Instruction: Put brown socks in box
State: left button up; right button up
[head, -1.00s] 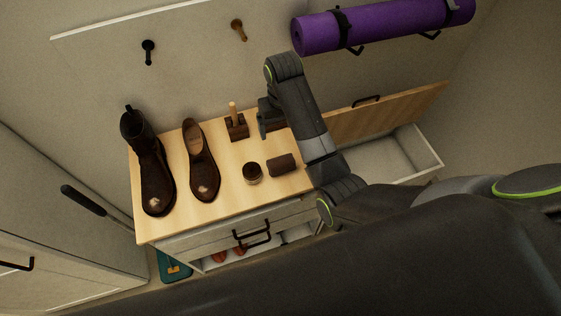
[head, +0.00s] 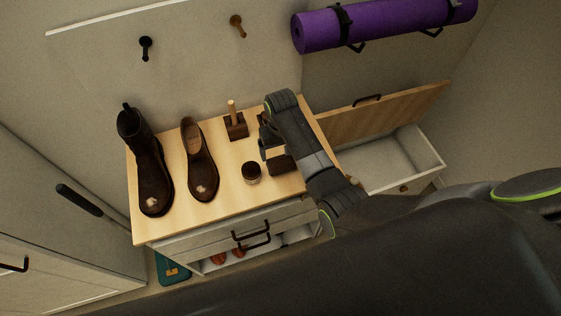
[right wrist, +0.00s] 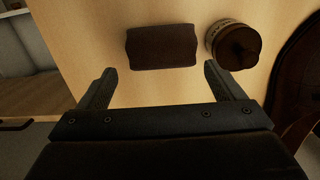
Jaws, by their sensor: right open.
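The brown socks (head: 281,165) are a dark brown folded bundle on the wooden top of the cabinet (head: 232,205). They also show whole in the right wrist view (right wrist: 161,47). My right gripper (head: 273,152) is open and empty, low over the top beside the socks. In the right wrist view its fingertips (right wrist: 159,72) stand apart, with the socks just beyond the gap, not between them. A box (head: 425,150) with a pale inside and a raised wooden lid is open to the right of the cabinet. My left gripper is not in view.
A round tin (head: 251,172) stands close to the socks. A wooden-handled brush (head: 235,122), a brown shoe (head: 199,165) and a boot (head: 150,165) stand farther left. A purple mat (head: 375,22) hangs on the wall.

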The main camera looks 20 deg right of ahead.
aim_at(281, 158)
jog(key=f, duration=0.2)
jog(key=f+p, duration=0.1)
jog(key=shift+s+a+f, duration=0.15)
jog(key=shift+s+f, duration=0.15)
jog(key=shift+f, duration=0.75)
jog(key=c, duration=0.7)
jog(key=shift+r, duration=0.1)
jog(key=shift+c, duration=0.2)
